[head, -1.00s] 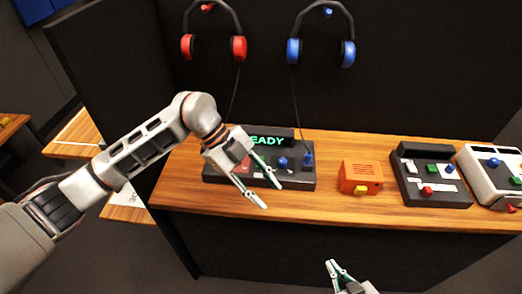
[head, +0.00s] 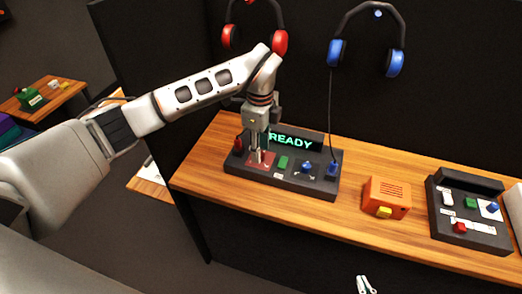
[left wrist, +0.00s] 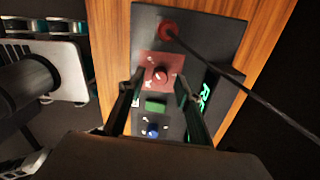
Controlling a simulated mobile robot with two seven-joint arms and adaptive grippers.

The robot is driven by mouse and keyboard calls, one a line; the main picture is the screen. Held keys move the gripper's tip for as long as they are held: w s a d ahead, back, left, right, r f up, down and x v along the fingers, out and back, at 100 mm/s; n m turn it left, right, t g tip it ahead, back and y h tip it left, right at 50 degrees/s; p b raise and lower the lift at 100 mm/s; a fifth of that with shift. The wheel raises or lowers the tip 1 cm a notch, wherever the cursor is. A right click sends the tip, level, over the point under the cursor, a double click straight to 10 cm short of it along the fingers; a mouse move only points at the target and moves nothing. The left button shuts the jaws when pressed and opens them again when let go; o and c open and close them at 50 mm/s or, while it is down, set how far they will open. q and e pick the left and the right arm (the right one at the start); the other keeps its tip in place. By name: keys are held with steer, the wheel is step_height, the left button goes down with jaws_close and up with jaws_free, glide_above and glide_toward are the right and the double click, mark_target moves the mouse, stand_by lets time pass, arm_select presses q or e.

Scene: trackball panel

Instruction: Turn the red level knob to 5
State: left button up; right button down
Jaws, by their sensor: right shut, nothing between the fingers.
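The panel (head: 318,184) is a dark box on the wooden counter, with a lit green "READY" display (head: 293,139). The red level knob (left wrist: 158,75) sits on a red plate (left wrist: 148,60) in the left wrist view. In the head view the plate (head: 252,163) shows, but my gripper covers most of the knob. My left gripper (head: 257,160) points down over the plate. In the left wrist view its open fingers (left wrist: 159,77) are on either side of the knob, with gaps visible; contact cannot be told. My right gripper (head: 364,284) is shut and empty, low in front of the counter.
A green button (head: 283,162) and a blue knob (head: 307,167) sit beside the red plate. A red plug (left wrist: 168,30) with a cable stands at the panel's end. An orange box (head: 386,192) and another control panel (head: 468,212) stand to the right. Headphones (head: 394,62) hang behind.

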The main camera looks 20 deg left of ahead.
arm_select(q)
steer(key=shift+f, duration=0.8)
jaws_close()
